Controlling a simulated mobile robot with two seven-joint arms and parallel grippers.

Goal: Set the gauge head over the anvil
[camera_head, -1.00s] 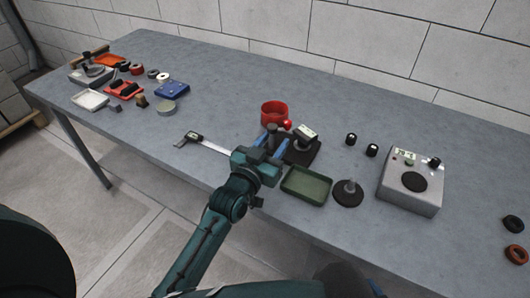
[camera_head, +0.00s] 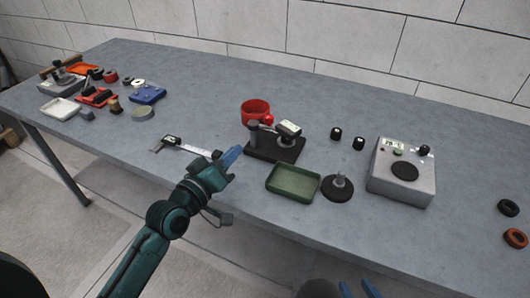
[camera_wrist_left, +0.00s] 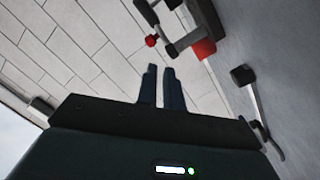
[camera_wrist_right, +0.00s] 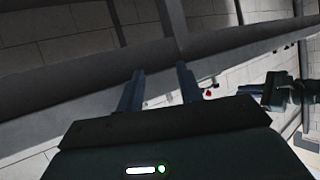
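The anvil is not clearly visible below the head. My left gripper (camera_head: 232,156) is left of the stand, apart from it and empty. In the left wrist view its fingers (camera_wrist_left: 160,85) have a narrow gap between them; the stand appears at the top edge. My right gripper (camera_head: 358,290) is open and empty at the bottom edge, also seen in the right wrist view (camera_wrist_right: 160,88).
A red cup (camera_head: 255,111) stands behind the base. A caliper (camera_head: 190,147) lies left. A green tray (camera_head: 292,190) and a round black stand (camera_head: 338,188) are in front and right, with a grey box (camera_head: 385,185) further right. Small black knobs (camera_head: 336,133) stand behind.

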